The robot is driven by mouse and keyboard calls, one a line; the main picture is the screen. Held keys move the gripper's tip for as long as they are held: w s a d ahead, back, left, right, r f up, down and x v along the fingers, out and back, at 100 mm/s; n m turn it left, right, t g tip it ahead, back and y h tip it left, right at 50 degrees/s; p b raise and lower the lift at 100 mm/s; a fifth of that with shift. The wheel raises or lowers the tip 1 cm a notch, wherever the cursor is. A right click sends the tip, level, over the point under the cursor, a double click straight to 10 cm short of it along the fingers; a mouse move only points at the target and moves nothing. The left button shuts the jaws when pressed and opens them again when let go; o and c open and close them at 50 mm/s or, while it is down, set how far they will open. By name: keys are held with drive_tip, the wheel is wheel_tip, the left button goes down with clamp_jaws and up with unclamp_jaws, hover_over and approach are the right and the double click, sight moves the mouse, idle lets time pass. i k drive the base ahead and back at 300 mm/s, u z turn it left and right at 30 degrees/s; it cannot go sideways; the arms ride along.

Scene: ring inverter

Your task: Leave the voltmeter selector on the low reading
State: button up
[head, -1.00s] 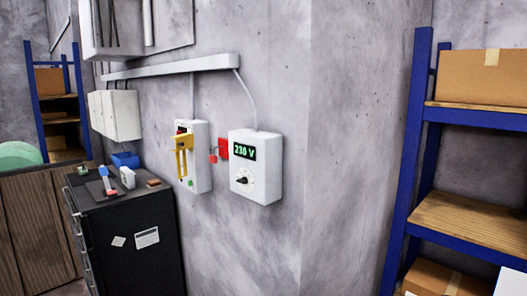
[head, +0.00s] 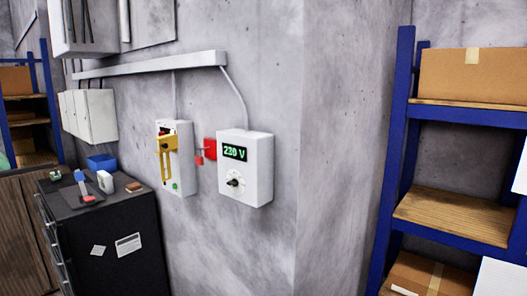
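My gripper does not show in the head view. A white box with a yellow handle (head: 168,144) and a red indicator at its top hangs left of the voltmeter. A red padlock or tag (head: 209,149) sits between the two boxes.
A black cabinet (head: 115,235) with small items and a blue bin (head: 101,162) on top stands below left. Blue shelving with cardboard boxes (head: 470,75) stands at the right. A cable runs from the voltmeter up to a wall trunking (head: 150,66). The wall between voltmeter and shelving is bare.

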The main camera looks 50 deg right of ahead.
sight(235, 182)
drive_tip(key=u, duration=0.7)
drive_tip(key=k, duration=0.1)
drive_tip(key=z, duration=2.05)
drive_tip(key=k, duration=0.95)
drive_tip(key=u, duration=0.1)
drive_tip(key=i, duration=0.95)
